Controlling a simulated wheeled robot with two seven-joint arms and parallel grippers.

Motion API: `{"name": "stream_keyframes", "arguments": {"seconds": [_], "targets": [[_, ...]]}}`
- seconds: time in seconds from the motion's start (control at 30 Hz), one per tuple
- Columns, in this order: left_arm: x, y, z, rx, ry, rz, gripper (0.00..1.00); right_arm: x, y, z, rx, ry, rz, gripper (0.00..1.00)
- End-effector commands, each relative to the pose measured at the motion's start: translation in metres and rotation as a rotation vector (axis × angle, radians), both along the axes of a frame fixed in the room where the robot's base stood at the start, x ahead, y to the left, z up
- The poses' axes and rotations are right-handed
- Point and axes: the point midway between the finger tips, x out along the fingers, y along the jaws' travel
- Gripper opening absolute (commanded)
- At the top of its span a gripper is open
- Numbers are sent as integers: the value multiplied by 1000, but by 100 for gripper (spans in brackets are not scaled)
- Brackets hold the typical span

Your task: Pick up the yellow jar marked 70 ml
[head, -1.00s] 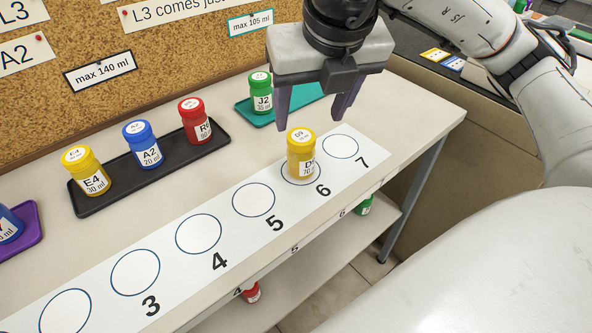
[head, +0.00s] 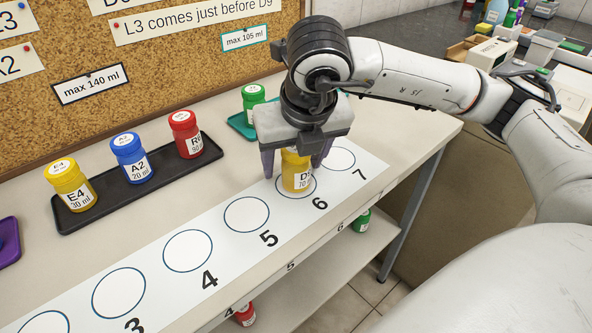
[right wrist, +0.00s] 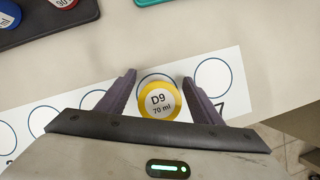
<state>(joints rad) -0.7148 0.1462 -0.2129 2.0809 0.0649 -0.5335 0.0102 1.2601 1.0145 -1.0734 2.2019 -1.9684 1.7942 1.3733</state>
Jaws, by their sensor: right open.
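The yellow jar D9 (head: 296,176), marked 70 ml, stands upright on circle 6 of the white numbered strip (head: 228,252). In the right wrist view its lid (right wrist: 159,99) reads D9, 70 ml. My right gripper (head: 297,168) is lowered over the jar, with one finger on each side. It is open, and in the right wrist view gaps show between the jar and both fingers (right wrist: 160,92). The gripper hides the jar's lid in the head view. My left gripper is not in view.
A black tray (head: 100,215) holds yellow jar E4 (head: 72,187), blue jar A2 (head: 131,160) and a red jar (head: 186,136). A green jar (head: 252,98) stands on a teal tray (head: 240,128) behind my right gripper. Circles 3, 4, 5 and 7 are empty. Jars stand on a lower shelf.

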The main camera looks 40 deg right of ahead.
Motion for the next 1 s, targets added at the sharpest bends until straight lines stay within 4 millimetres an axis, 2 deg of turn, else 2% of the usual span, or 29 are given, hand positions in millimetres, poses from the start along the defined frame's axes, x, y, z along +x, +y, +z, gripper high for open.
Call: {"name": "stream_keyframes", "arguments": {"seconds": [0.2,0.27,0.47,0.5,0.77,0.87,1.0], "targets": [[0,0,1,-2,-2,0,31,0,0,-1,0,-1,0,60],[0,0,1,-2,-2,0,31,0,0,-1,0,0,0,52],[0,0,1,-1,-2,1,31,0,0,-1,0,0,0,18],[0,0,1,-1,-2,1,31,0,0,-1,0,-1,0,15],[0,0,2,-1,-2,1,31,1,0,4,1,-2,-1,15],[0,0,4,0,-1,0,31,1,0,16,1,-5,0,15],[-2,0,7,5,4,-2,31,2,1,46,2,-6,-1,15]]}}
